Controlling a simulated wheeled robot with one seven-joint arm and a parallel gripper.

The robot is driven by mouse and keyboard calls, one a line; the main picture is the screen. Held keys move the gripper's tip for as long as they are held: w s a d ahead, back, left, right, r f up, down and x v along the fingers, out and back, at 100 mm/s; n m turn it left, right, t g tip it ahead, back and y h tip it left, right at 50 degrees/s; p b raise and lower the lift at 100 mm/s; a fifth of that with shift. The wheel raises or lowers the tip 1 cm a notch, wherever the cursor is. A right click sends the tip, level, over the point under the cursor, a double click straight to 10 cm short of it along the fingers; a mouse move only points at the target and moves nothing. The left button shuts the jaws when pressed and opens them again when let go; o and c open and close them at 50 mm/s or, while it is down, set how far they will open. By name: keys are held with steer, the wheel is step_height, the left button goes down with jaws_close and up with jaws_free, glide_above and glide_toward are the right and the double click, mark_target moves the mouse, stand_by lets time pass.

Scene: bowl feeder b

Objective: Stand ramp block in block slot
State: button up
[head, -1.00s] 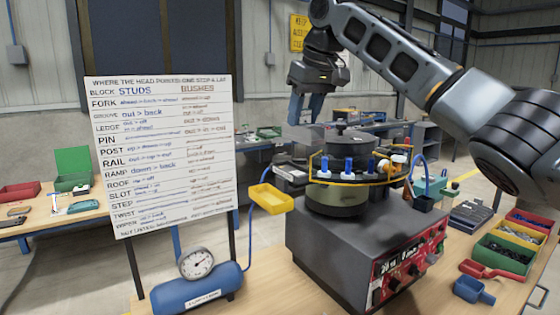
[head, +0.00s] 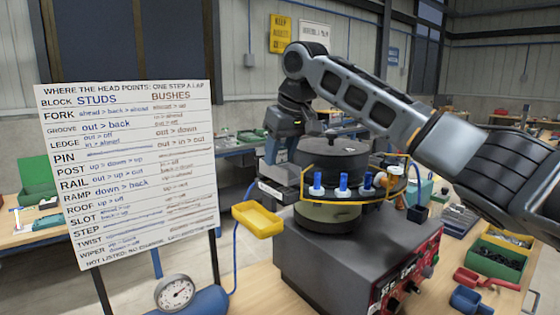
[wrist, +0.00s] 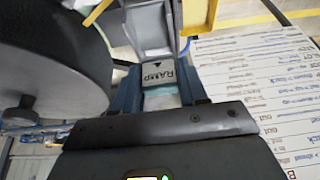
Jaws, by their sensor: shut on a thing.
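My gripper (wrist: 160,92) is shut on the ramp block (wrist: 158,74), a grey piece marked RAMP with a small black arrow, held between blue fingers in the wrist view. A grey channel-like part (wrist: 150,30) lies just beyond it; I cannot tell whether they touch or whether this is the block slot. In the head view my gripper (head: 270,150) points down at the far left side of the bowl feeder (head: 335,150).
Blue studs (head: 343,182) stand along the yellow-edged track on the feeder's near side. A yellow tray (head: 258,219) juts out at left. A written board (head: 130,170) stands left of the feeder and fills the right of the wrist view. A gauge (head: 174,293) stands in front.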

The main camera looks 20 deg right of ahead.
steer(key=shift+f, duration=1.15)
steer(key=shift+f, duration=0.1)
steer(key=o, duration=1.2)
steer(key=b+v, duration=0.2)
steer(key=v, duration=1)
